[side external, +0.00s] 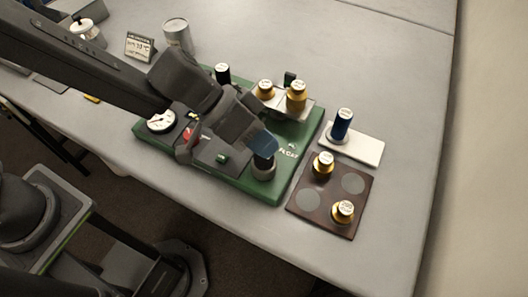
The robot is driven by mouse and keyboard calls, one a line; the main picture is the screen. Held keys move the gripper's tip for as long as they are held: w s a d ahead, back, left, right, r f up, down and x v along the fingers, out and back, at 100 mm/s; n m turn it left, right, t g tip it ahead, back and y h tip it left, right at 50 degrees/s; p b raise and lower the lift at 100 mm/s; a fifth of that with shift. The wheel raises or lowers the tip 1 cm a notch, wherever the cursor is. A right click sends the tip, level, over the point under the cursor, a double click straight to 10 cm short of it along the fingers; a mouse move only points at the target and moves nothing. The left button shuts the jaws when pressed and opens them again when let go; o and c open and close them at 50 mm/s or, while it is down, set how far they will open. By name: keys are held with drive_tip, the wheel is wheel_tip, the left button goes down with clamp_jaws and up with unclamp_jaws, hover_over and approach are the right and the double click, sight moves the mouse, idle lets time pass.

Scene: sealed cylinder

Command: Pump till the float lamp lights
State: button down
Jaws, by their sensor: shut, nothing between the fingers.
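A green base board (235,184) with pale lettering at its right end lies on the grey table. My gripper (264,146) is shut and empty. Its tips are right above a dark upright cylinder (263,163) on a round grey foot near the board's front right corner. Whether they touch cannot be told. A white round dial (160,121) sits at the board's left end, with a red part (189,134) beside it. A small green piece (222,157) shows on a dark plate. I cannot tell which part is the float lamp. My arm hides much of the board's middle.
Brass weights (297,97) stand on the board's back right. A dark mat (309,216) holds two brass pieces. A blue cylinder (342,124) stands on a white plate (366,151). A metal can (177,34) and a small display (139,46) are behind. The far right table is clear.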

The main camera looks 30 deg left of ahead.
drive_tip(key=shift+f, duration=1)
idle(1.0)
drive_tip(key=shift+r, duration=1.4)
drive_tip(key=shift+r, duration=2.5)
idle(0.8)
wheel_tip(320, 180, up, 4)
drive_tip(key=shift+f, duration=0.1)
idle(0.3)
